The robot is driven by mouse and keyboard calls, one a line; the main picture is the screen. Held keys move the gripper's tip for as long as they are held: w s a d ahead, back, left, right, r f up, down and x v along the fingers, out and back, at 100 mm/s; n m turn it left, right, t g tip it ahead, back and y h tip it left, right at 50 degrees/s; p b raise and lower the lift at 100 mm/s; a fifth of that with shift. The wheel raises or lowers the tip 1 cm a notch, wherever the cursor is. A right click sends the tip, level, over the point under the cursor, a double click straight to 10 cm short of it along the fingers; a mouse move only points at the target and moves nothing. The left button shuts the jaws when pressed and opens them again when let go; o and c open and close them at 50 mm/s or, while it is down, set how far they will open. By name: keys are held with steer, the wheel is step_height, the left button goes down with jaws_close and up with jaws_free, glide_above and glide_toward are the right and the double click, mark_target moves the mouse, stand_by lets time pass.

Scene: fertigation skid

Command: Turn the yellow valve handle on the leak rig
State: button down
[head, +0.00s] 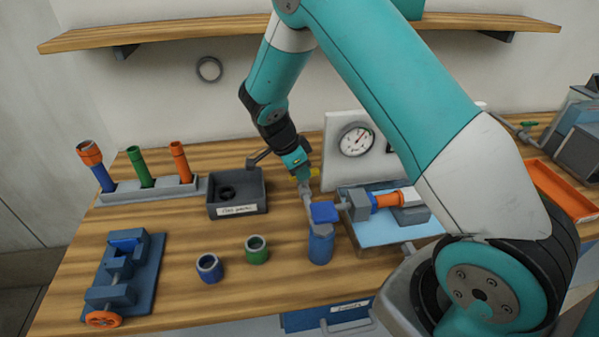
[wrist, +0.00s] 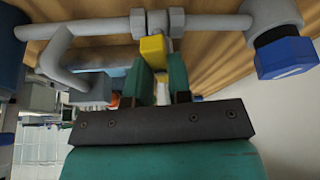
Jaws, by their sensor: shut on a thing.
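The yellow valve handle (wrist: 153,48) sits between the teal fingers of my gripper (wrist: 161,68) in the wrist view, and the gripper is shut on it. A small yellow part of the handle also shows in the head view (head: 314,172), beside my gripper (head: 301,171). The handle is on the grey pipe (wrist: 98,27) of the leak rig. This pipe has a blue hexagonal cap (wrist: 285,57) at one end in the wrist view. In the head view the fingers partly hide the handle, so its exact angle is hard to tell.
A pressure gauge (head: 356,139) stands behind the rig. A dark open box (head: 236,208) is left of my gripper. A blue tray (head: 375,236) lies at right.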

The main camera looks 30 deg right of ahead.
steer(key=n+t+b, duration=0.1)
steer(key=n+b, duration=0.1)
steer(key=n, duration=0.1)
steer(key=shift+s+n, duration=0.15)
steer(key=shift+n, duration=0.15)
steer(key=n+t+b, duration=0.1)
steer(key=n, duration=0.1)
steer(key=n+t+b, duration=0.1)
steer(key=n, duration=0.1)
steer(key=shift+s+d+n, duration=0.15)
steer(key=shift+s+n, duration=0.05)
steer(key=shift+n, duration=0.1)
steer(key=n, duration=0.2)
steer(key=n+t+y+b, duration=0.1)
steer(key=n, duration=0.1)
steer(key=shift+s+d+y, duration=0.1)
steer(key=shift+d+y, duration=0.05)
steer(key=shift+y, duration=0.15)
steer(key=shift+d+r+n+t+y, duration=0.15)
steer(key=shift+n+t+y, duration=0.35)
steer(key=shift+n, duration=1.1)
steer(key=c, duration=1)
jaws_free()
steer(key=shift+s, duration=0.1)
steer(key=shift+c, duration=0.2)
steer(key=b+v, duration=0.1)
steer(key=v, duration=1.6)
steer(key=shift+r, duration=0.1)
